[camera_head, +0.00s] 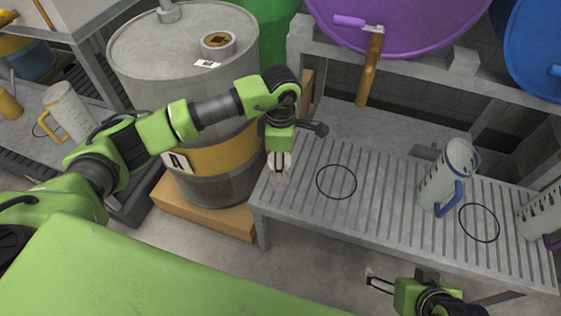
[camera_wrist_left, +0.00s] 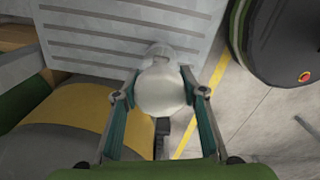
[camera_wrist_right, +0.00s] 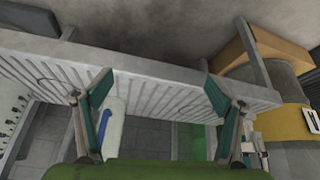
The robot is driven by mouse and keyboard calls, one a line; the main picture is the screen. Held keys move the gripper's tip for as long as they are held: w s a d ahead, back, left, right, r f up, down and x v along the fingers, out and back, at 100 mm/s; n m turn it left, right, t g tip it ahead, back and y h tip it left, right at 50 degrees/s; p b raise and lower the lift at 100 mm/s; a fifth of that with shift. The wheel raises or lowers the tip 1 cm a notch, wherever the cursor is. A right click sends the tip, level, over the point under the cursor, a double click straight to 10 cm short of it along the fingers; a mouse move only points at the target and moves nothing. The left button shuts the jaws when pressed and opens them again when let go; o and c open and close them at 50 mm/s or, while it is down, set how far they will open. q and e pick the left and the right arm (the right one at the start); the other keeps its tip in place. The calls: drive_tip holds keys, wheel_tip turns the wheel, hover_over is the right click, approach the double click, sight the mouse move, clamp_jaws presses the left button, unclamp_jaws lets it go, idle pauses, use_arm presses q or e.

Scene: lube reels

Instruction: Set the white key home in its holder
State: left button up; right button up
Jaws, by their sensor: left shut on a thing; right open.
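My left gripper (camera_head: 279,164) is over the left end of the slatted bench, near the grey drum. Its fingers are closed around a pale, rounded white thing, which I take to be the white key (camera_wrist_left: 161,90); a narrower end points away from the wrist. The fingers hide part of it in the head view. I cannot make out its holder for certain in any view. My right gripper (camera_head: 375,281) is open and empty in front of the bench; its spread fingers also show in the right wrist view (camera_wrist_right: 160,88).
The slatted bench (camera_head: 385,205) carries black ring marks, a blue-handled jug (camera_head: 436,187) and a purple-handled jug (camera_head: 535,219). A grey drum (camera_head: 150,55) with a yellow band stands left. A purple drum (camera_head: 415,22) with a tap lies behind. The bench between left gripper and blue-handled jug is clear.

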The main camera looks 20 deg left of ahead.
drive_tip(key=shift+w, duration=0.15)
use_arm(q)
drive_tip(key=shift+f, duration=0.2)
use_arm(e)
drive_tip(key=shift+w+a+r+t, duration=0.15)
drive_tip(key=shift+w+t, duration=0.05)
drive_tip(key=shift+w, duration=0.15)
drive_tip(key=shift+w+a+r+t, duration=0.15)
drive_tip(key=shift+w+t, duration=0.05)
drive_tip(key=shift+w, duration=0.15)
drive_tip(key=shift+w, duration=0.15)
use_arm(q)
drive_tip(key=shift+f, duration=0.1)
use_arm(e)
drive_tip(key=shift+w+a+r, duration=0.1)
drive_tip(key=shift+w+r, duration=0.1)
drive_tip(key=shift+w, duration=0.05)
use_arm(q)
drive_tip(key=shift+b, duration=0.3)
use_arm(e)
drive_tip(key=shift+w+a+r+t, duration=0.1)
drive_tip(key=shift+w+t, duration=0.2)
drive_tip(key=shift+t, duration=0.1)
use_arm(q)
drive_tip(key=shift+f, duration=0.1)
drive_tip(key=shift+f, duration=0.1)
use_arm(e)
drive_tip(key=shift+w+a+r, duration=0.1)
drive_tip(key=shift+w+r, duration=0.15)
drive_tip(key=shift+w, duration=0.15)
